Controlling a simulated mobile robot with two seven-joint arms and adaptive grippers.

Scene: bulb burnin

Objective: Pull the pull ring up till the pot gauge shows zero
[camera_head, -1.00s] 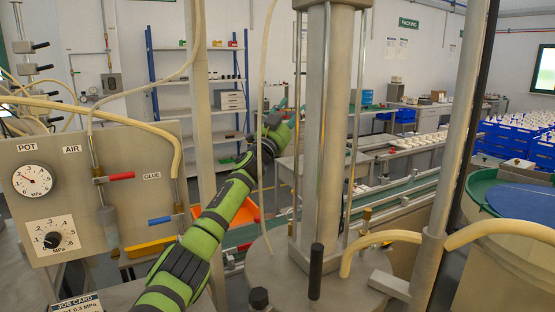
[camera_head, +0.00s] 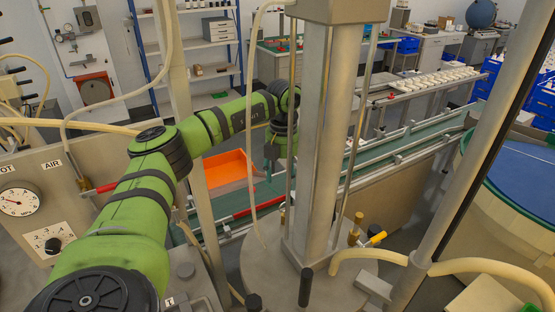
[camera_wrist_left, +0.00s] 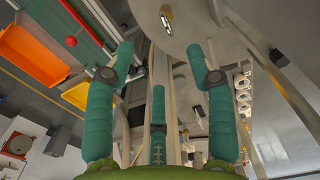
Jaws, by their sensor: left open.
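The pot gauge (camera_head: 20,202) is a round white dial on the grey panel at the left edge; its needle is too small to read exactly. The pot (camera_head: 262,268) has a grey round lid at the lower middle. A small shiny metal loop (camera_wrist_left: 166,18) on the lid in the left wrist view may be the pull ring; I cannot make the ring out surely in the head view. My left gripper (camera_head: 274,158) hangs behind the thick column, partly hidden. In the left wrist view its teal fingers (camera_wrist_left: 160,62) are spread, with nothing held between them, apart from the loop.
The thick column (camera_head: 318,140) and thin rods rise from the lid beside my left gripper. A brass fitting (camera_head: 356,228) and a yellow-handled valve (camera_head: 377,238) stand at the lid's right. Hoses (camera_head: 480,267) run right. An orange bin (camera_head: 224,170) lies behind my arm.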

